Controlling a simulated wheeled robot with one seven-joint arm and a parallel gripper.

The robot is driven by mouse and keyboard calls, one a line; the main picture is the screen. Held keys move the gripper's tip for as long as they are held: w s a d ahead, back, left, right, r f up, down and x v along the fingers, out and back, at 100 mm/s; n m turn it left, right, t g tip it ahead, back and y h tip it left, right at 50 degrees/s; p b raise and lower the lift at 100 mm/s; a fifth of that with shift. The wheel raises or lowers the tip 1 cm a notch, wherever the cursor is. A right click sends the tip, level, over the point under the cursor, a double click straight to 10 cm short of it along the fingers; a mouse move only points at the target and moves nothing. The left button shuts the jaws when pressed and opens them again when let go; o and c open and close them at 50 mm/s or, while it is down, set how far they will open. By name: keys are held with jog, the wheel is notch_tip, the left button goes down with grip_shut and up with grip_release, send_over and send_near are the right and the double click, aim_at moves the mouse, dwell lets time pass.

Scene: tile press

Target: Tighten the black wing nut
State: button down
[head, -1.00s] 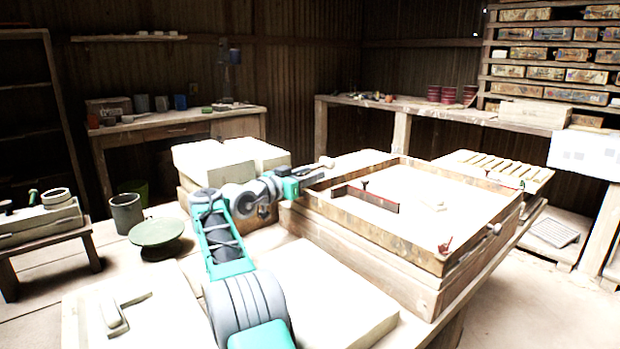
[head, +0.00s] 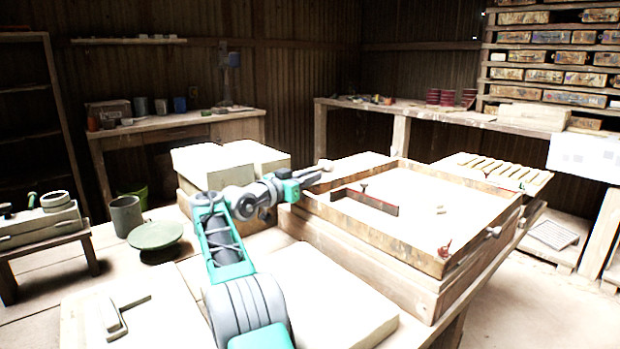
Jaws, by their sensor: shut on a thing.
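My gripper (head: 309,174) is at the left corner of the wooden frame (head: 375,228), just above its edge. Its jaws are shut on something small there. The black wing nut is not clearly visible; the jaws and the corner hide that spot. A red wing nut (head: 444,250) sits on the near corner of the frame. A dark bar (head: 368,200) with a red edge lies inside the frame, with a small black knob (head: 363,187) standing on it.
The frame rests on a wooden box (head: 400,280) on the table. Pale blocks (head: 225,165) stand behind my arm. A green dish (head: 155,235) and a grey-green mug (head: 126,215) are at left. A slatted rack (head: 490,172) is beyond the frame.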

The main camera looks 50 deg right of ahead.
jog(key=r+g+p, duration=0.1)
jog(key=p, duration=0.3)
jog(key=shift+m, duration=0.3)
jog(key=shift+g+p, duration=0.3)
jog(key=shift+p, duration=0.55)
jog(key=shift+s+f+m+g+p, duration=0.1)
jog(key=shift+f+m+g+p, duration=0.2)
jog(key=shift+p, duration=0.7)
jog(key=shift+s+f, duration=0.1)
jog(key=shift+f, duration=0.1)
jog(key=c, duration=1.4)
grip_release()
jog(key=shift+o, duration=0.2)
